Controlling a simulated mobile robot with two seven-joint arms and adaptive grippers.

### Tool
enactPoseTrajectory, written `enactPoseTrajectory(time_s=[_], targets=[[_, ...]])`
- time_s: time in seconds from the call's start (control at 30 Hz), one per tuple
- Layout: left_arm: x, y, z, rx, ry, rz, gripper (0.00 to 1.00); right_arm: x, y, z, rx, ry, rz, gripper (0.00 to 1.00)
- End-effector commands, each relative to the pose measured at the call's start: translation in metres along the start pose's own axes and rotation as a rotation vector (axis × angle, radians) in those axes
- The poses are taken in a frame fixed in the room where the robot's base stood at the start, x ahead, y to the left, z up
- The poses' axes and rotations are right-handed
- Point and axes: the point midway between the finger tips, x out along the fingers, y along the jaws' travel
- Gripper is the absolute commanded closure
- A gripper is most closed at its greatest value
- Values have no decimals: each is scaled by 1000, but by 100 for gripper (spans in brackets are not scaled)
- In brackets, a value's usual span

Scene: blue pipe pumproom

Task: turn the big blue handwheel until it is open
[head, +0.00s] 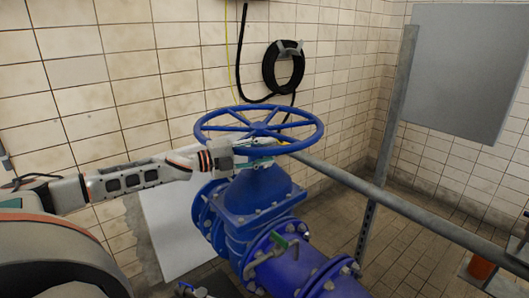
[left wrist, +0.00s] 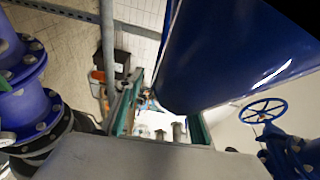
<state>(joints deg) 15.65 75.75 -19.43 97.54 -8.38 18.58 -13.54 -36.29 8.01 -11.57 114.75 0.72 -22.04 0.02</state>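The big blue handwheel (head: 309,122) lies roughly level on top of the blue valve (head: 258,195) in the middle of the head view. My left gripper (head: 262,153) is at the near side of its rim, with one finger showing above the rim and one below. In the left wrist view the two fingers of my left gripper (left wrist: 163,118) stand well apart. A large blue surface (left wrist: 235,50), seemingly the close rim, fills the upper right and hides part of the right finger. I cannot tell whether the fingers touch the rim. My right gripper is in neither view.
A grey rail (head: 400,203) runs right of the valve, beside an upright post (head: 389,130). A black hose coil (head: 283,68) hangs on the tiled wall. A flanged blue pipe (head: 290,268) leads off below. Another, smaller-looking blue handwheel (left wrist: 262,110) shows in the left wrist view.

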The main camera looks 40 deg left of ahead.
Motion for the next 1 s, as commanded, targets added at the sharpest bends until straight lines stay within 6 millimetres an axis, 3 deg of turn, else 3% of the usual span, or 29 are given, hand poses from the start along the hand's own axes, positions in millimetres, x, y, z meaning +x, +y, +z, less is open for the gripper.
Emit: enactPoseTrajectory(time_s=[0.03, 0.17, 0.57, 0.77, 1.0], targets=[[0, 0, 0, 0, 0, 0, 65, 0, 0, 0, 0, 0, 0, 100], [0, 0, 0, 0, 0, 0, 99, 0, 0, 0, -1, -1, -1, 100], [7, -3, -4, -1, -28, -5, 100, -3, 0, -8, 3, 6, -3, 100], [26, -8, -10, -5, -108, -13, 100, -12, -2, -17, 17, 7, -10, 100], [63, -8, -16, -17, -264, -21, 100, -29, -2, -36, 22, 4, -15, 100]])
